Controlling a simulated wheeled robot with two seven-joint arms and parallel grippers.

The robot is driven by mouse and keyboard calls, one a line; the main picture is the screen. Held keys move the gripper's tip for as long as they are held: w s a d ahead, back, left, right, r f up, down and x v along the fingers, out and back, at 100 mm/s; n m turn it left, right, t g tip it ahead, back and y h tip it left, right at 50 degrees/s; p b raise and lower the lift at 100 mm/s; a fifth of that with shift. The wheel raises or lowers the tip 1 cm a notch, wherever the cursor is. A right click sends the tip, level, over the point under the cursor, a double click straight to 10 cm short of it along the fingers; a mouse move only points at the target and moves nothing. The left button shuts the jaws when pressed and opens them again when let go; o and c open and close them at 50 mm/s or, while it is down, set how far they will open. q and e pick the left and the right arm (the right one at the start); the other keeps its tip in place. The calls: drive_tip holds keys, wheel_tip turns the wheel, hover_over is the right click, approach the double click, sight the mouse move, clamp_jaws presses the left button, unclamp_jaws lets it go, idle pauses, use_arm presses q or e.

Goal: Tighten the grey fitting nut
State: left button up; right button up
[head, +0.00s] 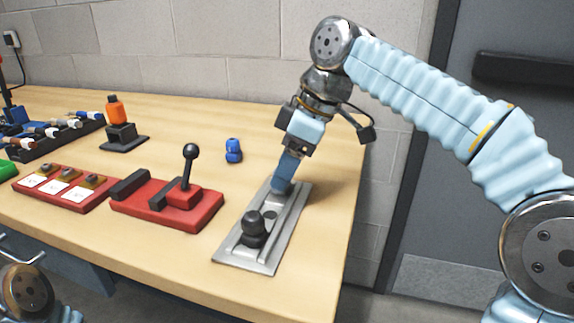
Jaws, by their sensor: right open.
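My right gripper (286,178) points down at the far end of a silver metal plate (262,255) near the table's right edge. Its jaws are open, at a small grey rounded piece (281,187) that may be the grey fitting nut. The fingers partly hide this piece, and I cannot tell whether they touch it. A dark grey rounded knob (254,229) stands on the near part of the same plate, apart from the gripper. My left gripper is not in view; only part of my left arm shows at the lower left.
A red base with a black lever (188,170) stands left of the plate. A small blue fitting (233,151) is behind it. An orange-topped piece on a black stand (115,109), a red block with white labels (67,189) and a dark rack (50,140) are further left.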

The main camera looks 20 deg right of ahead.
drive_tip(key=c, duration=1.1)
drive_tip(key=shift+o, duration=0.2)
